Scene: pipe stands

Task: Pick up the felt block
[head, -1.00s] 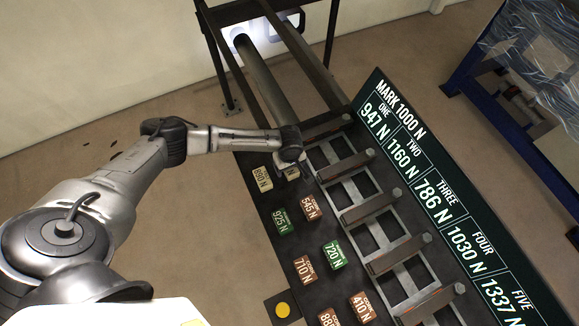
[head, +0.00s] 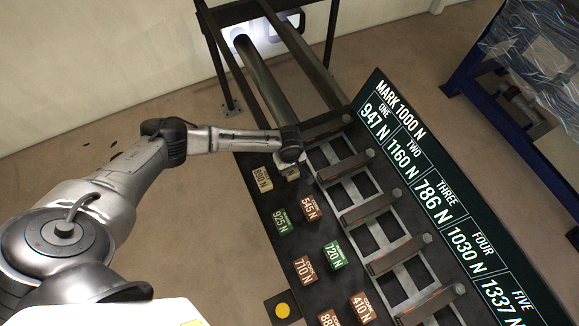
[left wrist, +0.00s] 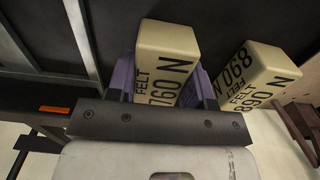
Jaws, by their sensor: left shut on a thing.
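A cream felt block marked 760 N (left wrist: 165,50) sits between the purple fingers of my left gripper (left wrist: 164,82) in the left wrist view. The fingers are shut on its sides. In the head view my left gripper (head: 288,168) is over the far end of the dark block shelf, and the block there is mostly hidden by the wrist. A second cream felt block, marked 890 N (head: 262,179), stands just left of the gripper; it also shows in the left wrist view (left wrist: 262,78), to the right of the held block and apart from it. My right gripper is not in view.
Several brown and green blocks, such as 545 N (head: 310,207) and 925 N (head: 282,221), stand nearer on the shelf. A slotted grey rack (head: 352,187) lies to the right, beside a sign board (head: 440,195). A yellow button (head: 282,310) is at the near edge.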

